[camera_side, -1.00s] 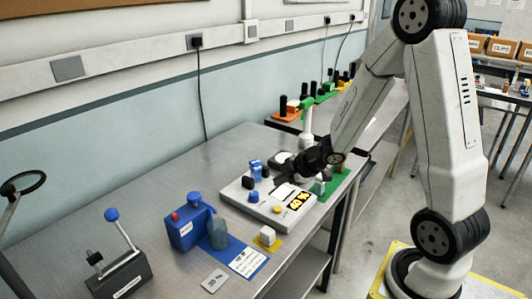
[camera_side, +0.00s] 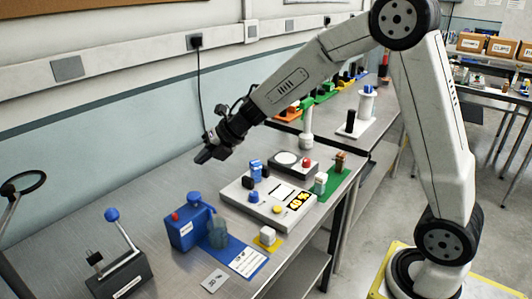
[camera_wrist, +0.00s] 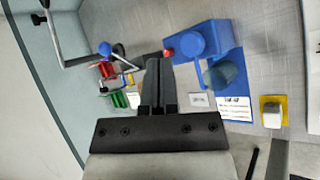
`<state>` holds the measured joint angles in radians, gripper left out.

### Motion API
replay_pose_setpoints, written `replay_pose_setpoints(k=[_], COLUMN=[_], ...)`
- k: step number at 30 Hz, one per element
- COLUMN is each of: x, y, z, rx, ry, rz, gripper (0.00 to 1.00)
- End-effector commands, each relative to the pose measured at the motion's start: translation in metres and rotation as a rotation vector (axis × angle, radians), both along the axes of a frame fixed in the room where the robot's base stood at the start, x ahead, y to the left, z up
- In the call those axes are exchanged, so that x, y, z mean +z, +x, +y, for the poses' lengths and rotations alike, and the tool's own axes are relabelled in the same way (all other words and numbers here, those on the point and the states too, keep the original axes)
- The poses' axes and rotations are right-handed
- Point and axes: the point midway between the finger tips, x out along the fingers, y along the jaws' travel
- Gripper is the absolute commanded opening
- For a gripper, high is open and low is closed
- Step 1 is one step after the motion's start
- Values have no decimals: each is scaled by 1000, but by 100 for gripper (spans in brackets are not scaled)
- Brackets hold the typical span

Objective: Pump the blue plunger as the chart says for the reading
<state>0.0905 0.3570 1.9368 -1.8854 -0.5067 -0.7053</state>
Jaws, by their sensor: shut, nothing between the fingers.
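The blue pump block (camera_side: 184,234) stands on a blue mat, with a round blue plunger top (camera_side: 193,198) and a red button (camera_side: 175,217). In the wrist view the plunger top (camera_wrist: 190,43) is right of my fingertips. A grey-blue cup (camera_side: 217,232) stands beside the block. A white printed card (camera_side: 248,262), too small to read, lies on the mat.
A black lever box with a blue knob (camera_side: 112,215) stands at left. A small grey "30" plate (camera_side: 214,280) and a white block on a yellow pad (camera_side: 267,236) lie near the front. The bench (camera_side: 130,200) between lever box and wall is clear.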

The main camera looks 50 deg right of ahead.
Motion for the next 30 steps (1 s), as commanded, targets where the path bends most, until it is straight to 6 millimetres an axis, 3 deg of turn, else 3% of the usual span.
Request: replay_pose_setpoints(k=[3,9,23,30], x=[10,18,17,7], y=[8,14,14,14], z=[16,27,27,27], rx=[106,187,191,191], ry=[-80,-145,-149,-148], rz=[-51,-92,-95,-92], gripper=[0,0,0,0])
